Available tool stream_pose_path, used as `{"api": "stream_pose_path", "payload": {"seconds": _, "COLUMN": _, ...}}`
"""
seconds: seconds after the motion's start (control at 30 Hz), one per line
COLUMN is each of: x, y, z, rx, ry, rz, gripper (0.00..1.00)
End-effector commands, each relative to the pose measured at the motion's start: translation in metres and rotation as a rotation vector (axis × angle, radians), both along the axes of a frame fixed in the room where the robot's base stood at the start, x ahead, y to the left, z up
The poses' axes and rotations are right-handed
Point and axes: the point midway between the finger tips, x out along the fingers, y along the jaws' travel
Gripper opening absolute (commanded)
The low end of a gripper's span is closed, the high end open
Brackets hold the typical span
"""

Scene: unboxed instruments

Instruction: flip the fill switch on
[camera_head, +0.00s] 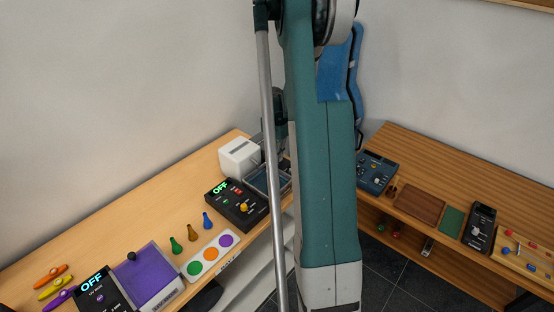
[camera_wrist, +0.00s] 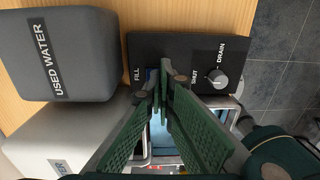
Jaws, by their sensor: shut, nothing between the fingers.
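In the wrist view a black control panel (camera_wrist: 185,50) carries a FILL label on the left, and SHUT and DRAIN labels around a grey knob (camera_wrist: 217,78) on the right. My gripper (camera_wrist: 163,82) is shut and empty, with its fingertips over the panel beside the FILL label. In the head view my arm hides much of this area.
A grey USED WATER container (camera_wrist: 75,55) stands left of the panel, close to my fingers. In the head view a white box (camera_head: 240,157) and a black unit reading OFF (camera_head: 236,204) stand nearby on the wooden table. A second bench (camera_head: 470,195) with instruments is at right.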

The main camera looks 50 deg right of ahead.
Motion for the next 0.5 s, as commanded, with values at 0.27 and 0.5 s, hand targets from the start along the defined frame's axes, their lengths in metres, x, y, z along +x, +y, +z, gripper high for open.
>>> {"api": "stream_pose_path", "payload": {"seconds": 0.27, "x": 0.0, "y": 0.0, "z": 0.003, "rx": 0.0, "ry": 0.0, "rz": 0.0, "gripper": 0.0}}
{"api": "stream_pose_path", "payload": {"seconds": 0.5, "x": -0.002, "y": 0.0, "z": 0.02, "rx": 0.0, "ry": 0.0, "rz": 0.0, "gripper": 0.0}}
